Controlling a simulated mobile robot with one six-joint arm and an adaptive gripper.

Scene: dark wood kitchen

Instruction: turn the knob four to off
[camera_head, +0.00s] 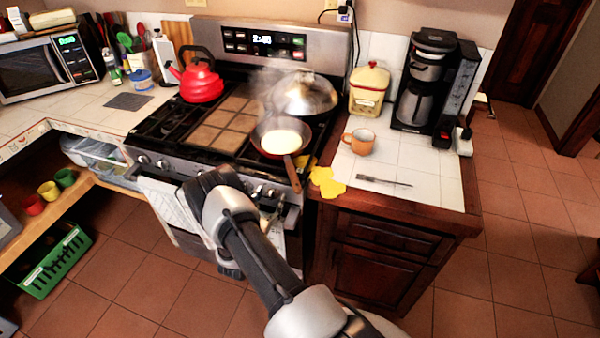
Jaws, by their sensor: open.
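The stove (200,125) has its knobs along the front panel. Two knobs, a left one (143,160) and one beside it (162,164), show left of my arm. Another knob (271,192) shows at the right of the panel. I cannot tell which one is knob four or how far any is turned. My gripper (205,183) is in front of the middle of the front panel, its fingers mostly hidden by my wrist. It is open, with nothing seen in it. A steaming pan (280,152) with pale contents sits on the front right burner.
A towel (168,200) hangs on the oven handle below the panel. The pan's handle (292,175) juts over the front edge. A red kettle (200,82) and a lidded pan (304,95) stand behind. The right counter holds an orange mug (361,141), fork (383,180) and coffee maker (425,85).

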